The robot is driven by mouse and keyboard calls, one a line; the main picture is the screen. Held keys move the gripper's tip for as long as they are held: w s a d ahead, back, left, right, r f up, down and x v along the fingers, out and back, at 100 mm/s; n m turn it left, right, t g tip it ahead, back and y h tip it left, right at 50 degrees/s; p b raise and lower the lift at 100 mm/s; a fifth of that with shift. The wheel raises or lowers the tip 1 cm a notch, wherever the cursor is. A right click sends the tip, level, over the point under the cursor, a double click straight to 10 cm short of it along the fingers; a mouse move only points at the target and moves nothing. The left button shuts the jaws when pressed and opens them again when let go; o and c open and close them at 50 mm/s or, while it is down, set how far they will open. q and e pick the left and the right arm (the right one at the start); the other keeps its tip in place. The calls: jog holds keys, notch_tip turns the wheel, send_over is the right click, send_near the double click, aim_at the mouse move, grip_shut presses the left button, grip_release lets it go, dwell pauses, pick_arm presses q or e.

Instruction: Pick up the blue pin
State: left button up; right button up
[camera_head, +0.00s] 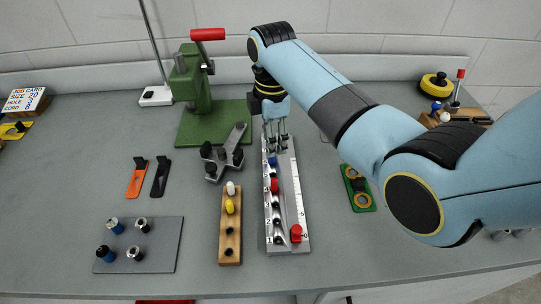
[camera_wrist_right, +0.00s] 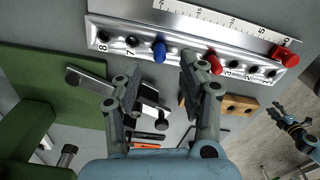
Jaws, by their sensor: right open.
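The blue pin (camera_head: 273,160) stands in a hole of a metal strip with numbered holes (camera_head: 302,217), towards its far end. In the right wrist view the blue pin (camera_wrist_right: 159,48) sits beside the empty hole marked 7, in line with the gap between my fingers. My right gripper (camera_head: 276,139) is over the far end of the strip; in its wrist view the gripper (camera_wrist_right: 158,73) is open and empty, its two fingers apart. A small blue and dark jointed shape, seemingly my left arm (camera_wrist_right: 297,128), shows at the right edge; its jaws are unclear.
A red pin (camera_head: 275,184) stands in the same strip, with a red knob (camera_head: 296,233) at the near end. A wooden block with yellow and white pins (camera_head: 229,245) lies left. A green press (camera_head: 193,85) and dark grey bracket (camera_head: 222,157) stand near my gripper.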

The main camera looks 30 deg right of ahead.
aim_at(272, 162)
notch_tip(272, 162, down, 5)
jog(key=shift+f, duration=0.3)
jog(key=shift+r, duration=0.1)
jog(key=shift+c, duration=1)
jog(key=c, duration=0.4)
grip_shut()
pick_arm(q)
jog(key=w, duration=0.2)
jog(key=shift+w+d+r+t, duration=0.15)
jog(key=shift+w+t, duration=0.15)
